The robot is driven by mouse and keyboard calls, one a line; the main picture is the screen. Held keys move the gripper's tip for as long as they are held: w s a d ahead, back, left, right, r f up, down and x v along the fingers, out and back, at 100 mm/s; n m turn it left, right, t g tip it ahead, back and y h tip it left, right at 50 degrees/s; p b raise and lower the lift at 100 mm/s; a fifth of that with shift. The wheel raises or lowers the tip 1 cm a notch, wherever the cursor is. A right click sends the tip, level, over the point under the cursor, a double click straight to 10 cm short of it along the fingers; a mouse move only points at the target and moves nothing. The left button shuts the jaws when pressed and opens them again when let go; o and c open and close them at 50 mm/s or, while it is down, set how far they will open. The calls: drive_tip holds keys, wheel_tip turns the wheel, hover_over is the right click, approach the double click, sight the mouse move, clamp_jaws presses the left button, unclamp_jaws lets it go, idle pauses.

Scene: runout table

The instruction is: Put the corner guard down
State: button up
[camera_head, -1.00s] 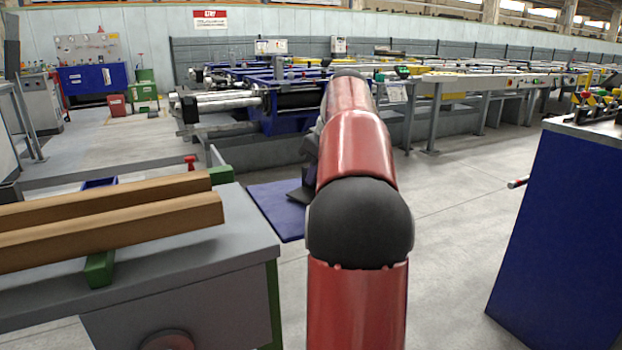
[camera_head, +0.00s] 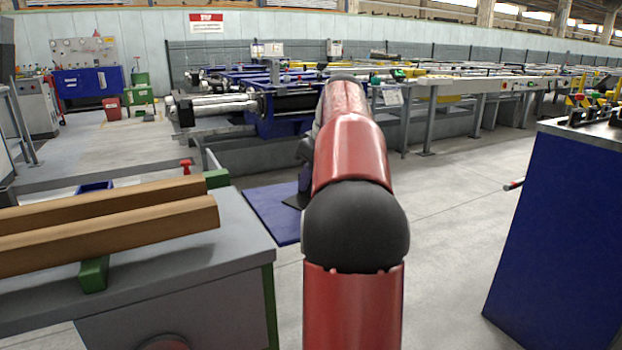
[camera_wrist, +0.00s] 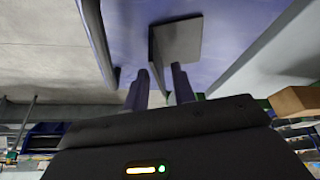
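The corner guard (camera_wrist: 182,40) is a grey, angled plate in the wrist view, against a blue surface. One of its flanges is seen edge-on, reaching toward the space between my fingers. My gripper (camera_wrist: 160,71) has its two dark fingers apart, one on each side of that flange, with gaps visible. In the head view a dark sliver of the guard (camera_head: 294,201) shows low over the blue panel (camera_head: 268,214); my arm hides the rest and most of the gripper. I cannot tell for sure whether the guard rests fully on the panel.
A grey bench (camera_head: 190,262) with two wooden beams (camera_head: 120,225) on green supports stands at left. A blue cabinet (camera_head: 560,235) stands at right. Rollers and machinery (camera_head: 275,105) lie behind. Open floor (camera_head: 455,210) shows right of my arm.

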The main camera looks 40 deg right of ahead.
drive_tip(key=a+p+v, duration=0.1)
drive_tip(key=p+v, duration=0.1)
drive_tip(key=v, duration=1)
drive_tip(key=shift+m, duration=0.8)
drive_tip(key=s+a+f, duration=0.1)
drive_tip(key=a+f, duration=0.1)
drive_tip(key=a, duration=0.4)
drive_tip(key=s+a+f, duration=0.1)
drive_tip(key=a+f, duration=0.1)
drive_tip(key=a, duration=0.5)
drive_tip(key=s+a+f, duration=0.1)
drive_tip(key=a+f, duration=0.1)
drive_tip(key=a, duration=0.4)
drive_tip(key=shift+s+a, duration=0.3)
drive_tip(key=shift+a, duration=0.1)
drive_tip(key=shift+t+h, duration=0.3)
drive_tip(key=s+a+f, duration=0.1)
drive_tip(key=a+f, duration=0.1)
drive_tip(key=s+a+f, duration=0.4)
drive_tip(key=a, duration=0.1)
drive_tip(key=shift+s+f, duration=0.15)
drive_tip(key=shift+s, duration=0.05)
drive_tip(key=s+a+f, duration=0.5)
drive_tip(key=s+f, duration=0.2)
drive_tip(key=f, duration=0.3)
drive_tip(key=shift+s+f+t, duration=0.2)
drive_tip(key=shift+s+t, duration=0.05)
drive_tip(key=shift+t, duration=0.05)
